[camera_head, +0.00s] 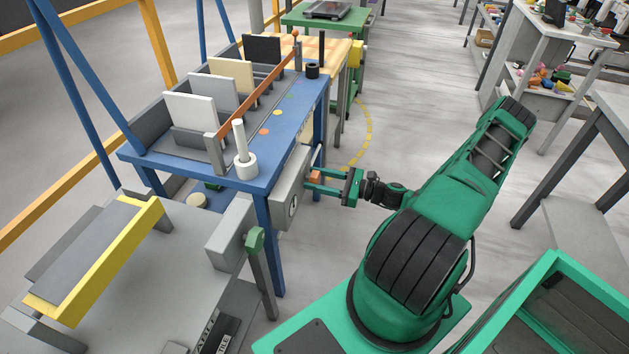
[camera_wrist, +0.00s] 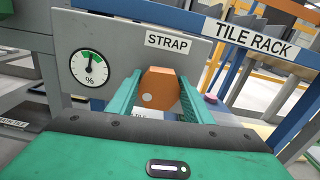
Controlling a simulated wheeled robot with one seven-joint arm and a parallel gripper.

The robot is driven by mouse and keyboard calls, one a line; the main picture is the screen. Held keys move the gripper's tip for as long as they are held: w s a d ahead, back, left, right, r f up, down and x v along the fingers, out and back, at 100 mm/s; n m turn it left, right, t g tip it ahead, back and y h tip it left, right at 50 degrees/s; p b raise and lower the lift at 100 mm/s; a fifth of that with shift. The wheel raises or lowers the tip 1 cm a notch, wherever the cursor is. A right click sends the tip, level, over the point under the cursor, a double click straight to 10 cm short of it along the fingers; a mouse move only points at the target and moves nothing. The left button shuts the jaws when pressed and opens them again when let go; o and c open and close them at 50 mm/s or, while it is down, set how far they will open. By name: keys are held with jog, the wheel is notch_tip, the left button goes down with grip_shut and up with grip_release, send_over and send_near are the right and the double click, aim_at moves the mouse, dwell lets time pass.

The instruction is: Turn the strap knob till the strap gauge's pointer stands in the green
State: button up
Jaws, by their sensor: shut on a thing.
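The orange strap knob (camera_wrist: 160,88) sits on a grey panel under a STRAP label (camera_wrist: 167,42) in the wrist view. My gripper (camera_wrist: 159,93) has its two green fingers shut on either side of the knob. The strap gauge (camera_wrist: 90,68) is left of the knob, a white dial with a green band at its top. Its dark pointer stands nearly straight up, at the green band; the exact margin to the band's edges is too small to tell. In the head view, my gripper (camera_head: 322,182) reaches the knob (camera_head: 316,176) from the right.
The blue tile rack (camera_head: 262,180) carries upright tiles and an orange strap (camera_head: 258,95) above the panel. A grey bench with a yellow-edged frame (camera_head: 90,300) stands at the left. A green knob (camera_head: 254,240) is near the panel. Open floor (camera_head: 420,90) lies behind my arm.

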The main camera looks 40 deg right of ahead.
jog(key=shift+d+f+m, duration=0.1)
jog(key=shift+f+m, duration=0.1)
jog(key=shift+m, duration=0.1)
jog(key=o, duration=0.9)
jog(key=shift+o, duration=0.7)
jog(key=shift+r, duration=0.1)
jog(key=v, duration=1)
jog(key=shift+s+d, duration=0.25)
jog(key=shift+s, duration=0.05)
jog(key=shift+a, duration=0.15)
